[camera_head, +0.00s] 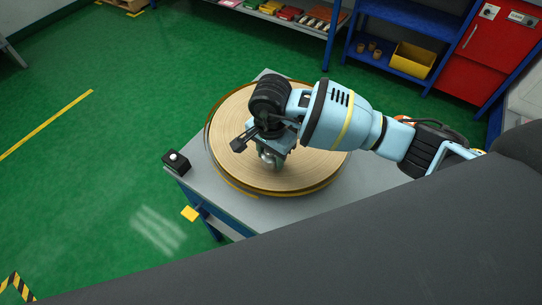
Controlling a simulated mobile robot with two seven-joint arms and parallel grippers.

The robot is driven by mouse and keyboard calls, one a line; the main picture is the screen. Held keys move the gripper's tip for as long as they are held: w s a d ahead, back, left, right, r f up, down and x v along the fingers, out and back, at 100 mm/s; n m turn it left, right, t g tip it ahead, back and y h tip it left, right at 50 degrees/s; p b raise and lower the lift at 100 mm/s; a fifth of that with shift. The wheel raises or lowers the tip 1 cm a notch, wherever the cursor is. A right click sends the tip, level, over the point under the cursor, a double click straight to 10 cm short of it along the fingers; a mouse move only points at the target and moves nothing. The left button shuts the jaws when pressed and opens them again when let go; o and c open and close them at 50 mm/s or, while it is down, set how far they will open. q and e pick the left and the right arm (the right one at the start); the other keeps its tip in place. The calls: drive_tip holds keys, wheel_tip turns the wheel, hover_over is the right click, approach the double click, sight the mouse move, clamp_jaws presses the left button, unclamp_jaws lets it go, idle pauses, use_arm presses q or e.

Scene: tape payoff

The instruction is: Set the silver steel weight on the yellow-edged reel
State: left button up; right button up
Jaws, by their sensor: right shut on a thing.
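The yellow-edged reel (309,170) is a wide tan disc lying flat on a grey table. My right gripper (268,150) reaches in from the right and points down over the middle of the reel. It is shut on the silver steel weight (267,159), a small shiny piece showing just under the fingers. The gripper and wrist hide most of the weight. I cannot tell whether the weight touches the reel or hangs just above it. My left gripper is not in view.
A black box with a white button (174,160) sits at the table's left corner. The grey tabletop (375,178) has bare room to the right of the reel. Blue shelves with a yellow bin (412,60) and a red cabinet (490,45) stand behind. Green floor lies open at left.

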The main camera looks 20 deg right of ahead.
drive_tip(key=shift+f, duration=0.55)
drive_tip(key=shift+f, duration=0.1)
drive_tip(key=shift+f, duration=0.15)
drive_tip(key=o, duration=1.4)
drive_tip(key=shift+c, duration=0.2)
wheel_tip(320, 180, up, 12)
drive_tip(key=shift+r, duration=0.2)
